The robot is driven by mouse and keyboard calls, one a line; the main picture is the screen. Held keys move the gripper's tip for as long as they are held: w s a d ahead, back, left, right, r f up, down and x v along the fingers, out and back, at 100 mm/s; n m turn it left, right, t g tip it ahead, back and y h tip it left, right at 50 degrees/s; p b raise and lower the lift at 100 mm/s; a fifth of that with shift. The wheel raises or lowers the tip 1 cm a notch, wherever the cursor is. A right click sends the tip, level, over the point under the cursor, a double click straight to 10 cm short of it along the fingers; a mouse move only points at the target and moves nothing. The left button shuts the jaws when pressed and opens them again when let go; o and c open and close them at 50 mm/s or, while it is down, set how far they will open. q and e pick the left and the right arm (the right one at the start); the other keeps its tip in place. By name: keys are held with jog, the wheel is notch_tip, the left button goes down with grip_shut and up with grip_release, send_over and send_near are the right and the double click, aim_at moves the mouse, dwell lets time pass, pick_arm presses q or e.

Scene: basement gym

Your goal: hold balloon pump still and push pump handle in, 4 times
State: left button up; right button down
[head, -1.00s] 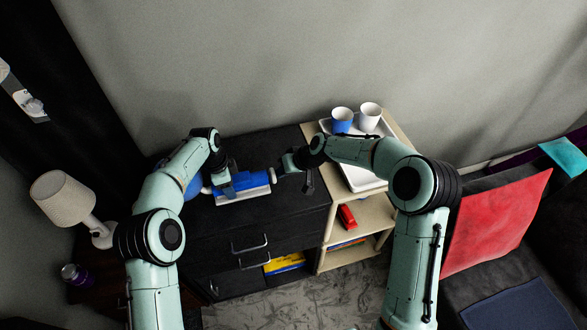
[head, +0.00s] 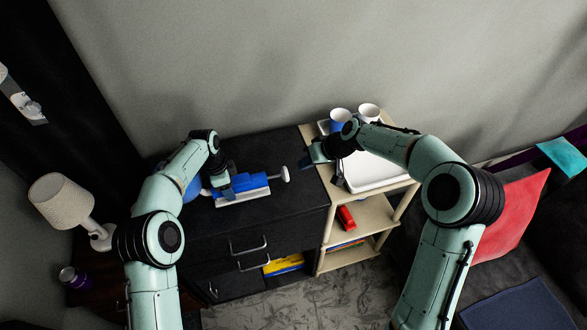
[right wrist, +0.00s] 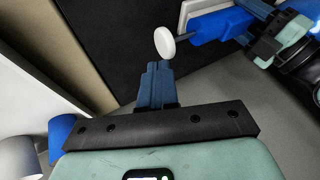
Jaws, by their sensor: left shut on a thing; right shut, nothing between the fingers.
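The balloon pump (head: 252,183) lies on the black cabinet top, a blue barrel on a white base. Its white round handle (head: 285,174) stands out from the right end, with a gap between knob and barrel. My left gripper (head: 224,184) is shut on the pump's barrel. A blue balloon (head: 193,188) is at the pump's left end, partly hidden by my left arm. My right gripper (head: 305,162) is shut and empty, right of the handle and apart from it in the head view. In the right wrist view, the knob (right wrist: 164,42) shows just beyond the closed fingertips (right wrist: 156,66).
A light wooden shelf unit (head: 312,132) stands right of the cabinet (head: 275,212), with a white tray (head: 375,176) and two cups (head: 369,111) on top. A lamp (head: 62,202) stands at left. The cabinet top between handle and shelf is clear.

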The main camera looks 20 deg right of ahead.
jog(key=shift+v, duration=1.5)
pick_arm(q)
jog(key=o, duration=1.1)
jog(key=shift+r, duration=0.1)
jog(key=r, duration=0.4)
jog(key=a+r, duration=0.1)
jog(key=r, duration=0.6)
jog(key=shift+a+r, duration=0.25)
jog(key=shift+r, duration=0.15)
